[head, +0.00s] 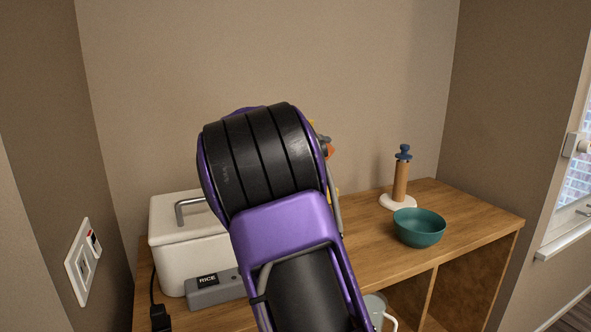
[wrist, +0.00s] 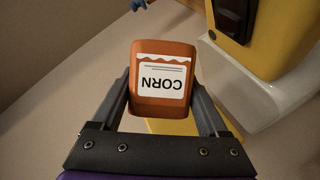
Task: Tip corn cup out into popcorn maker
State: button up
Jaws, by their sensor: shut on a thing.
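The corn cup (wrist: 163,110) is orange-brown with a white CORN label, which reads upside down in the wrist view. My gripper (wrist: 160,88) is shut on it, one finger on each side. The popcorn maker (wrist: 280,60) is yellow with a black panel and a pale lower part, at the right of the wrist view, close beside the cup. In the head view my arm hides most of the popcorn maker; an orange bit (head: 329,151), likely the cup, shows at the arm's right edge. The cup's contents and the maker's opening are not visible.
A white rice box (head: 180,245) with a grey handle stands left on the wooden cabinet top (head: 365,255). A pale mug (head: 377,308) shows low down, partly hidden. Walls close the back and left.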

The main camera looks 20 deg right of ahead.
jog(key=shift+f, duration=0.1)
jog(key=shift+w+a+r+n+h+p, duration=0.1)
jog(key=shift+r+n+h+p, duration=0.35)
jog(key=shift+n+p, duration=0.65)
jog(key=shift+w+a+f+n+h+b, duration=0.1)
jog(key=shift+f+n+h+b, duration=0.35)
jog(key=shift+f, duration=0.2)
dwell(0.7)
jog(key=shift+w+a+r+n+h, duration=0.35)
jog(key=shift+w+a+n, duration=0.2)
jog(key=shift+n, duration=0.2)
dwell(0.4)
jog(key=shift+w+a+r+n+h, duration=0.15)
jog(key=shift+n+h, duration=0.1)
jog(key=shift+n, duration=0.45)
dwell(0.3)
jog(key=shift+w+a+r+n+h+p, duration=0.15)
jog(key=shift+r+n+h+p, duration=0.15)
jog(key=shift+r+n+p, duration=0.5)
dwell(0.4)
jog(key=shift+n+t+h, duration=0.3)
jog(key=shift+n+t, duration=0.1)
jog(key=shift+n, duration=0.5)
jog(key=shift+w+a+r+p, duration=0.1)
jog(key=shift+r+p, duration=0.75)
jog(key=shift+r, duration=0.8)
jog(key=shift+w+a+r+p, duration=0.1)
jog(key=shift+r+p, duration=0.7)
jog(key=shift+r, duration=0.85)
